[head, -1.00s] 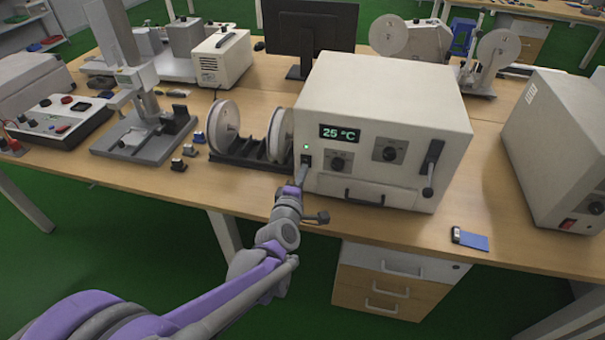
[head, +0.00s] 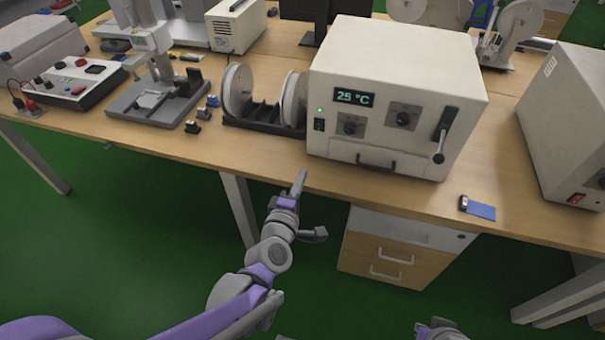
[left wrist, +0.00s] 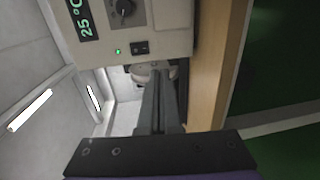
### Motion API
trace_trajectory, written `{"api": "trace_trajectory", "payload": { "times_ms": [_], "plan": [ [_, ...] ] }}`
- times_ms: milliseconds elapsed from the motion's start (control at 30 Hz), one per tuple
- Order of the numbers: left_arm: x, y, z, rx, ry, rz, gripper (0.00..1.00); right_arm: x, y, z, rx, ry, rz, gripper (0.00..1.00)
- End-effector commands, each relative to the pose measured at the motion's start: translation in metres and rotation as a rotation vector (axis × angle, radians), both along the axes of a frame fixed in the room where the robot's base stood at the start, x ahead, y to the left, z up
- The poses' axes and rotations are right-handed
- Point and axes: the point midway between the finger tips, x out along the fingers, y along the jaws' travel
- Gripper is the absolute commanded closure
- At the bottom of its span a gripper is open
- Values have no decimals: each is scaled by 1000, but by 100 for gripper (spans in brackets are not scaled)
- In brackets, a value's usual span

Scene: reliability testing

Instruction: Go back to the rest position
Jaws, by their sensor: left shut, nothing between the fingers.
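My left gripper (head: 299,181) is shut and empty. In the head view it is in front of the table's front edge, apart from the white oven-like chamber (head: 390,75). In the left wrist view the dark fingers (left wrist: 162,105) lie together with nothing between them, and the chamber (left wrist: 165,30) shows beyond. The chamber reads 25 °C and has a green light beside a black switch (head: 319,125). A small part of my right arm's end (head: 437,329) shows at the bottom edge of the head view; its fingers cannot be made out.
The wooden table (head: 270,172) runs across the view, with drawers (head: 390,262) below. A reel rack (head: 262,118) stands left of the chamber, a test stand (head: 155,105) farther left. A blue card (head: 481,211) lies near the front edge. Green floor is clear in front.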

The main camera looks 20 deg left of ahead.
Motion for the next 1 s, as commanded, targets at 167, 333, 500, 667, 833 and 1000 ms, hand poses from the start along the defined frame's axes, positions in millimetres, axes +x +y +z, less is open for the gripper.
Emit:
{"api": "trace_trajectory", "payload": {
  "times_ms": [167,333,500,667,833,1000],
  "plan": [
    [0,0,0,0,0,0,100,0,0,0,0,0,0,100],
    [0,0,0,0,0,0,100,0,0,0,0,0,0,100],
    [-7,-10,0,101,43,-73,100,0,0,0,0,0,0,100],
    [-46,-35,-17,462,215,-328,100,0,0,0,0,0,0,100],
    [-114,-33,-53,868,453,-622,100,0,0,0,0,0,0,100],
    [-179,-9,-79,1141,667,-844,100,0,0,0,0,0,0,100]
  ]
}}
